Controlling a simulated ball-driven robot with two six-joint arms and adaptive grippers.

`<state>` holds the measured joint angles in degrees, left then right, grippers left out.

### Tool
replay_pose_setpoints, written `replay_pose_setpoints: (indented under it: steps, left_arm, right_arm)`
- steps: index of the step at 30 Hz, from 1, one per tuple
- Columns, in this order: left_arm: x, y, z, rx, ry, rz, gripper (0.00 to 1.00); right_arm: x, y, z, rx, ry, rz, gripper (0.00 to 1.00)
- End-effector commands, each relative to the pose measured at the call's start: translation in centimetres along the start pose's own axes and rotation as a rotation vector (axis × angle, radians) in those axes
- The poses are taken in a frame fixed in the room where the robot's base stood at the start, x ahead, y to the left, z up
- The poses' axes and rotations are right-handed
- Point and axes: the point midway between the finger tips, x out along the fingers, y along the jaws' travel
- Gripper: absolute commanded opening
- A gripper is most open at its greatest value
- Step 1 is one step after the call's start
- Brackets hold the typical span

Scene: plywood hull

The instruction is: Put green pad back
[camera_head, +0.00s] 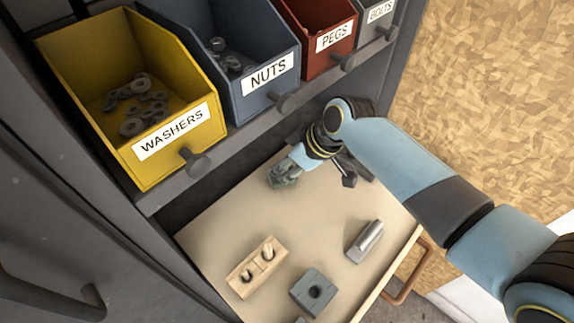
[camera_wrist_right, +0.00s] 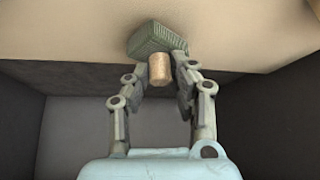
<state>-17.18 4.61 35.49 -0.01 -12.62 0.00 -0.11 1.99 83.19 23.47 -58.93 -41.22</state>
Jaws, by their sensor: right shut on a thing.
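The green pad (camera_wrist_right: 154,40) shows in the right wrist view as a dark green ribbed block with a short round wooden handle (camera_wrist_right: 160,69). My right gripper (camera_wrist_right: 160,82) is shut on the handle, with one finger on each side. The pad is in front of the beige board surface; I cannot tell whether it touches it. In the head view my right gripper (camera_head: 284,174) is over the back left part of the pull-out board (camera_head: 215,243), below the bins. The pad is hard to make out there. My left gripper is not in view.
A wooden block with holes (camera_head: 257,267), a grey block with a hole (camera_head: 313,291) and a metal-topped block (camera_head: 365,241) sit on the board. Above stand the yellow washers bin (camera_head: 196,150), blue nuts bin (camera_head: 240,92) and red pegs bin (camera_head: 322,62). The board's middle is clear.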

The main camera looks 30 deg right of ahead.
Motion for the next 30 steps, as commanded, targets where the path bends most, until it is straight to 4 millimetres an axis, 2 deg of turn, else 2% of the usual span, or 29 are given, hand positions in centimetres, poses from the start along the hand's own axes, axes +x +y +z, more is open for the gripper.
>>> replay_pose_setpoints:
  steps: [5,6,12,20,23,26,30]
  left_arm:
    - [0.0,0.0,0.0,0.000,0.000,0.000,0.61]
    - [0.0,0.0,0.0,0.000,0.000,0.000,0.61]
    - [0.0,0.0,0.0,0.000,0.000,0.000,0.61]
    - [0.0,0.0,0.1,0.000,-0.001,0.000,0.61]
    - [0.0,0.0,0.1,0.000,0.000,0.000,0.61]
    - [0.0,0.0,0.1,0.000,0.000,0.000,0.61]
    - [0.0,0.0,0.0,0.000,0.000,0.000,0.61]
  right_arm:
    - [0.0,0.0,0.0,0.000,0.000,0.000,0.00]
    - [0.0,0.0,0.0,0.000,0.000,0.000,0.26]
    - [0.0,0.0,0.0,0.000,0.000,0.000,0.49]
    - [-0.1,0.0,0.0,0.000,0.000,0.000,0.49]
    - [-0.8,0.0,0.1,0.000,0.000,0.000,0.49]
    - [-2.3,0.0,0.0,-0.002,0.001,0.001,0.49]
    - [-5.5,0.1,0.1,-0.003,0.001,0.003,0.49]
